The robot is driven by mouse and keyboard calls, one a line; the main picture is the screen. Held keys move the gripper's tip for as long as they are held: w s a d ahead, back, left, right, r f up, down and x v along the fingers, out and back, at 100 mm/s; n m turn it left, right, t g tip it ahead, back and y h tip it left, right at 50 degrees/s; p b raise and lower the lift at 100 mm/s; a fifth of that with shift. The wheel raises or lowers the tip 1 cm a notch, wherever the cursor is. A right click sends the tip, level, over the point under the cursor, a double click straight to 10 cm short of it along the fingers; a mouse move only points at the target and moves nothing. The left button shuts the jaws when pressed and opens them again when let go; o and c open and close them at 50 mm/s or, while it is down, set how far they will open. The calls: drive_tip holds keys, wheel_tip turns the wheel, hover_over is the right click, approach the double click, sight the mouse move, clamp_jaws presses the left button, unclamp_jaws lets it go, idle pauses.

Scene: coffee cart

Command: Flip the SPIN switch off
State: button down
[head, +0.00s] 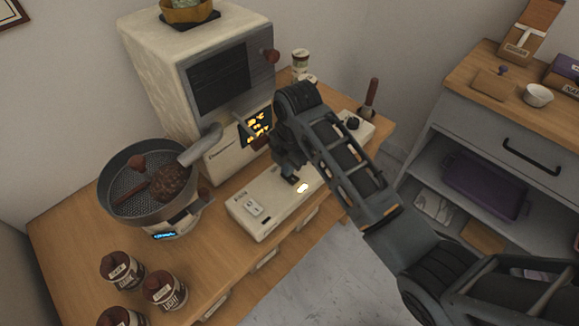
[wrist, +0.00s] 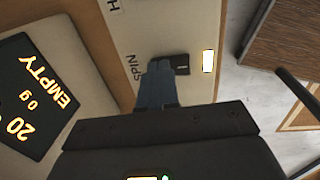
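A white control box (head: 262,226) sits on the wooden counter below the roaster. Its SPIN label (wrist: 131,68) shows in the wrist view, next to a small dark switch (wrist: 182,61). A lamp (wrist: 208,61) beside the switch is lit yellow-white; it also shows in the head view (head: 303,188). My gripper (head: 289,178) is over the box in the head view. In the wrist view its blue-grey fingers (wrist: 162,68) are together, with nothing visible between them. The tips overlap the switch's near edge; I cannot tell whether they touch it. The fingers hide part of the switch.
A second light switch (head: 252,209) is on the left of the box. The roaster (head: 188,85), with its lit display, stands behind. A round cooling tray (head: 120,205) and several brown jars (head: 165,291) are at the left. A grey cabinet (head: 495,130) stands right.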

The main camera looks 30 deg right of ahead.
drive_tip(key=shift+s, duration=0.2)
drive_tip(key=shift+w+f, duration=0.1)
drive_tip(key=shift+d+p, duration=0.1)
drive_tip(key=shift+p, duration=0.25)
drive_tip(key=shift+s+d+r+p, duration=0.2)
drive_tip(key=shift+s+p, duration=0.4)
drive_tip(key=shift+s, duration=0.1)
